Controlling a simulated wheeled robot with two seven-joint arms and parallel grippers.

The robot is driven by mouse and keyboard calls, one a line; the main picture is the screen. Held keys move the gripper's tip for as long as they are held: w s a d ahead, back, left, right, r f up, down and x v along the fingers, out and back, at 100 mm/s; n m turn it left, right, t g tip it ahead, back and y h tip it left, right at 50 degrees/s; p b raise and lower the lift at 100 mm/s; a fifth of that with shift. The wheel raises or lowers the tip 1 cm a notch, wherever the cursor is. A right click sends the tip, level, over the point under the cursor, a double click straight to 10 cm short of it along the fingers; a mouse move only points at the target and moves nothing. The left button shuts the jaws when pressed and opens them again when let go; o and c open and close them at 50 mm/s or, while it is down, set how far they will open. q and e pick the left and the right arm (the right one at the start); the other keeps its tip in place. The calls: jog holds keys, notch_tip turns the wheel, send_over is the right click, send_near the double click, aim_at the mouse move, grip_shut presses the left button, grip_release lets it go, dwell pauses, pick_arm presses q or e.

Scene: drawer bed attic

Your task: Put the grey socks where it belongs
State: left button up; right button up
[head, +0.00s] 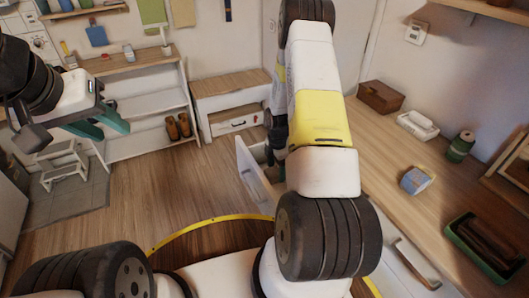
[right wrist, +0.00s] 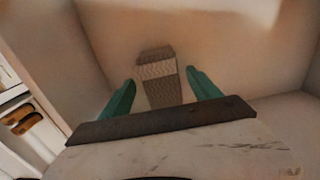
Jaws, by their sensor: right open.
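The grey socks (right wrist: 158,80) show in the right wrist view as a folded grey-brown bundle with a paler band. They lie on the pale floor of what looks like the open drawer (head: 259,178). My right gripper (right wrist: 161,77) is open, with its green fingers on either side of the socks and not closed on them. In the head view my right arm hides most of that gripper and the socks. My left gripper (head: 104,124) is at the left, in the air, with its green fingers apart and nothing seen between them.
The wooden dresser top (head: 385,160) at the right holds a brown box (head: 381,97), a white tissue box (head: 417,125), a green can (head: 459,147), a small blue and beige item (head: 417,180) and a green tray (head: 462,232). A white shelf (head: 150,105) holds brown shoes. Floor between is clear.

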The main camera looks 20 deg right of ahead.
notch_tip(320, 180, up, 12)
jog(key=f, duration=0.1)
notch_tip(320, 180, up, 10)
jog(key=m+t, duration=0.1)
jog(key=m, duration=0.2)
send_over(276, 169)
jog(key=a, duration=0.2)
jog(key=s+a+r+m+t, duration=0.25)
jog(key=s+r+m, duration=0.25)
jog(key=r, duration=0.7)
jog(key=s+a+r+m+t+y, duration=0.1)
jog(key=s+a+r+m, duration=0.3)
jog(key=s, duration=0.5)
jog(key=s+a+r+m+t+y, duration=0.1)
jog(key=s+a+r+m, duration=0.2)
jog(key=s+r+m, duration=0.4)
jog(key=shift+s+a+r+t, duration=0.35)
jog(key=shift+s+r, duration=0.25)
jog(key=shift+s, duration=0.45)
jog(key=shift+c, duration=0.4)
